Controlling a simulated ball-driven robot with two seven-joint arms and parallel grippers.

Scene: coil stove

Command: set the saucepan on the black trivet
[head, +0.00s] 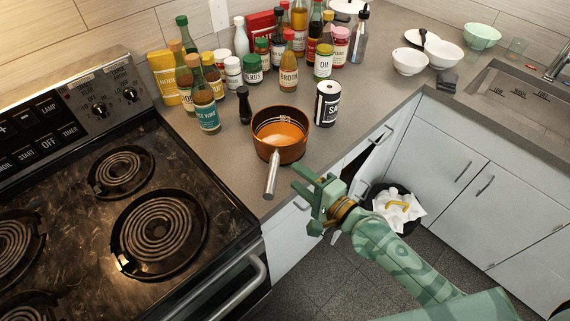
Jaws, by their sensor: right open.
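The saucepan (298,150) is copper-brown with a metal handle (272,175) and stands upright on the counter right of the stove. Its handle points toward the counter's front edge. My right gripper (306,198) is open and empty, just right of the handle and apart from it in the picture. I cannot make out a black trivet in this view. My left gripper is not in view.
The coil stove (190,185) fills the left. Several bottles and jars crowd the counter behind the saucepan, with a pepper mill (244,105) and a salt canister (326,104) close by. Bowls (410,62) stand near the sink (515,95). A bin (397,203) stands below.

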